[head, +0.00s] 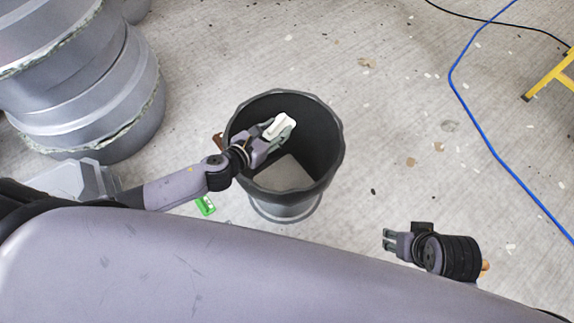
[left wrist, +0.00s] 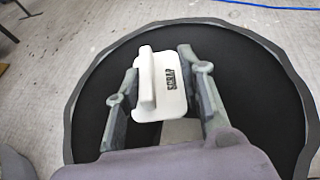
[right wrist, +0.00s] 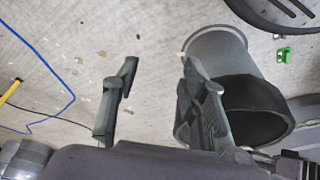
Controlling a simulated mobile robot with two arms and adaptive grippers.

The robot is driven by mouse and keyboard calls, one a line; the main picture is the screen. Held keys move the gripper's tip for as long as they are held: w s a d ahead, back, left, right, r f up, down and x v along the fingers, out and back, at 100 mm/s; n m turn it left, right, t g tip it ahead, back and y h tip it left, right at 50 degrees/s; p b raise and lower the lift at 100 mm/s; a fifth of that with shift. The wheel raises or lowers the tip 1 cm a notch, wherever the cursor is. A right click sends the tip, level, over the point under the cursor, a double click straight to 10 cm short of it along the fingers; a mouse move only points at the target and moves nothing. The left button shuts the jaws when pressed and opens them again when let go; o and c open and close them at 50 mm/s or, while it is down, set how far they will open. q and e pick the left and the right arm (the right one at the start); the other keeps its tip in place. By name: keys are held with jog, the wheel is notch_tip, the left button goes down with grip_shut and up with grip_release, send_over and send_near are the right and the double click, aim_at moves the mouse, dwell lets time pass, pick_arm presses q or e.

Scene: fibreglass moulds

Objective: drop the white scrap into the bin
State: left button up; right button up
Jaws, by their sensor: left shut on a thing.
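The white scrap (head: 279,125) is a small block with a raised ridge and the word SCRAP on it, seen in the left wrist view (left wrist: 172,95). My left gripper (head: 277,132) is shut on it and holds it over the mouth of the bin. The dark grey bin (head: 333,168) stands upright on the floor, its open top facing me.
Stacked grey moulds (head: 95,110) stand at the upper left. A small green object (head: 205,205) lies on the floor beside the bin. A blue cable (head: 470,105) crosses the floor at right, near a yellow frame (head: 552,75).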

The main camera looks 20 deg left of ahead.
aim_at(276, 135)
pick_arm(q)
jog(key=shift+f, duration=0.4)
notch_tip(276, 135, down, 2)
jog(key=b, duration=0.3)
jog(key=shift+f, duration=0.25)
jog(key=shift+f+b, duration=0.6)
jog(key=shift+b, duration=0.25)
pick_arm(e)
jog(key=w+a+r+t+y, duration=0.1)
jog(key=w+a+r+t, duration=0.1)
jog(key=w, duration=0.4)
jog(key=w+a+r+t+y, duration=0.1)
jog(key=w+a+r+t, duration=0.1)
jog(key=w+r+t, duration=0.2)
jog(key=shift+w+t, duration=0.9)
jog(key=shift+w, duration=0.1)
jog(key=shift+a+r, duration=0.1)
pick_arm(q)
jog(key=o, duration=1)
jog(key=v, duration=1.2)
